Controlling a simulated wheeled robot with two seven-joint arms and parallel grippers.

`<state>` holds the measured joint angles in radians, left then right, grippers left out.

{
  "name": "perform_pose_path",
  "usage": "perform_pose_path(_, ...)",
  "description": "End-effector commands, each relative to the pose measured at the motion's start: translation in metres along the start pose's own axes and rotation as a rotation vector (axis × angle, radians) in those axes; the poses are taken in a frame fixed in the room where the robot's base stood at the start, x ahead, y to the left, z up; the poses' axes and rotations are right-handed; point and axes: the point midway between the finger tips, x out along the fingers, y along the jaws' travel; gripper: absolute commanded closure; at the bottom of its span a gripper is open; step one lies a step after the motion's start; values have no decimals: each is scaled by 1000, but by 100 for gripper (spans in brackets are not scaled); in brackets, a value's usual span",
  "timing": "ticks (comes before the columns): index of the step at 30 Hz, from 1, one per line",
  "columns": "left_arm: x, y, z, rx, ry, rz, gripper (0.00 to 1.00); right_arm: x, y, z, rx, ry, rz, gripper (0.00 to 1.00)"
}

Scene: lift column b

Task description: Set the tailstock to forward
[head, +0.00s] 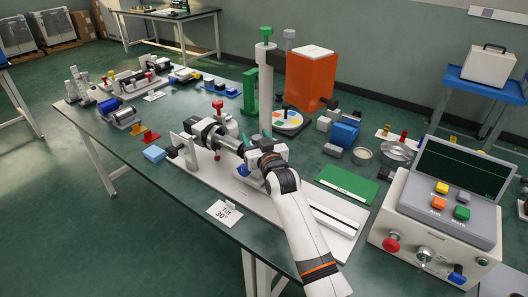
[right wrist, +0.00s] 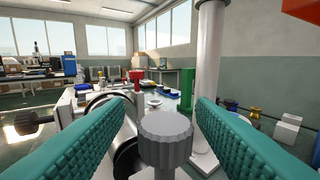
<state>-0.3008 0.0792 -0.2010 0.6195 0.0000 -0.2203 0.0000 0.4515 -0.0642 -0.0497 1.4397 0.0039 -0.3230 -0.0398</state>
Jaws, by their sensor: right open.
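A small lathe-like fixture stands on a long white base plate (head: 215,172) on the green bench. A black round body (head: 203,131) and a black side knob (head: 172,152) are at its left. My right gripper (head: 251,160) is at the fixture's right part and hides much of it, so I cannot make out the tailstock's setting. In the right wrist view a grey ribbed knob (right wrist: 165,135) stands upright between the two teal fingers. The right gripper (right wrist: 163,108) is open, with gaps visible on both sides of the knob. My left gripper is not seen.
A grey post with a green top (head: 265,80) rises just behind the fixture. An orange box (head: 311,78) stands behind it. A green plate (head: 347,184) and a control console (head: 440,222) are at the right. A card reading "Tilt 30°" (head: 224,212) lies in front.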

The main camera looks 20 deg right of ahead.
Motion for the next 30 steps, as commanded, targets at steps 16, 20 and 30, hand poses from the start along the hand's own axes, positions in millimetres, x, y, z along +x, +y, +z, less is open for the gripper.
perform_pose_path(16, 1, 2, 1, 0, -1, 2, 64, -87, 1, 0, 0, -1, 1, 50)
perform_pose_path(20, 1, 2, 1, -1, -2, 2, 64, -92, 1, 1, 0, -2, 2, 50)
perform_pose_path(30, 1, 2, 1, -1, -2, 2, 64, -92, 1, 1, 0, -2, 2, 50)
